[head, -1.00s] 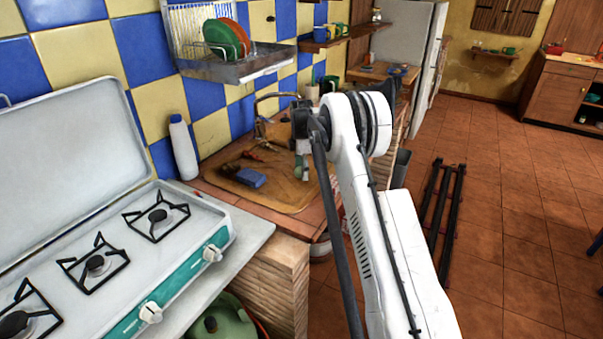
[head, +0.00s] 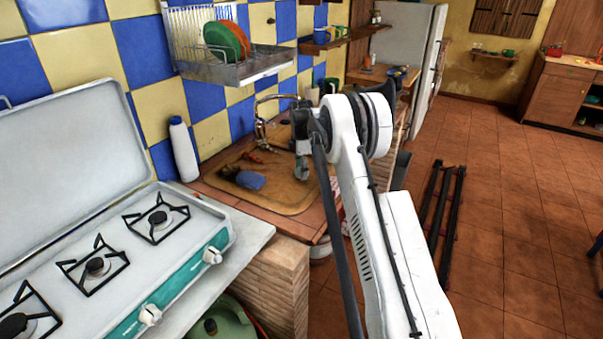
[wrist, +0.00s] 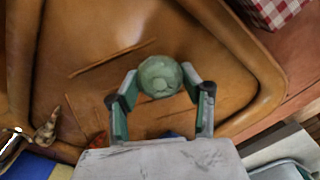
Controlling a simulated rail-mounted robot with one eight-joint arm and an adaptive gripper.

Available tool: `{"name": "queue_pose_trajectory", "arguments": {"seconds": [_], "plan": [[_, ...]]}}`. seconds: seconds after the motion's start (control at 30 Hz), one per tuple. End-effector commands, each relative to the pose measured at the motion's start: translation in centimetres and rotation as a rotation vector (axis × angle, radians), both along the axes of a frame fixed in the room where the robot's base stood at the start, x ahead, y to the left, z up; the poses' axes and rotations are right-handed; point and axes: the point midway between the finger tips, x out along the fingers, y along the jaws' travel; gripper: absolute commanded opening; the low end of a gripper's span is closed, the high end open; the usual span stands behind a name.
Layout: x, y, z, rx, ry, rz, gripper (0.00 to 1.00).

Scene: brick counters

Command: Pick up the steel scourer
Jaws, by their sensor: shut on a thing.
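A round, pale grey-green lump, which I take to be the steel scourer (wrist: 160,76), sits between my fingertips in the wrist view. My gripper (wrist: 161,78) is shut on it, with one finger touching each side. In the head view my gripper (head: 302,168) hangs over the right part of the brown sink basin (head: 285,203). The lump shows there only as a small greenish patch at the fingertips. I cannot tell whether it still touches the basin's floor.
A blue item (head: 250,180) and small dark and orange items lie in the basin's left part. A tap (head: 260,125) rises behind it. A white bottle (head: 183,150) and a gas stove (head: 150,250) stand left. A checked cloth (wrist: 272,10) lies beside the basin.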

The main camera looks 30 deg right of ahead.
Motion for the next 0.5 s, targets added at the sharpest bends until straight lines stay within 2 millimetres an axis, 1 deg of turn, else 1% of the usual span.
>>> {"name": "queue_pose_trajectory", "arguments": {"seconds": [0.13,0.23,0.3,0.5], "plan": [[0.0,0.0,1.7,0.000,0.000,0.000,0.25],[0.0,0.0,3.7,0.000,0.000,0.000,0.25],[-0.5,1.8,4.5,0.000,0.000,0.003,0.25],[-1.9,6.0,7.1,0.000,0.000,0.004,0.25]]}}
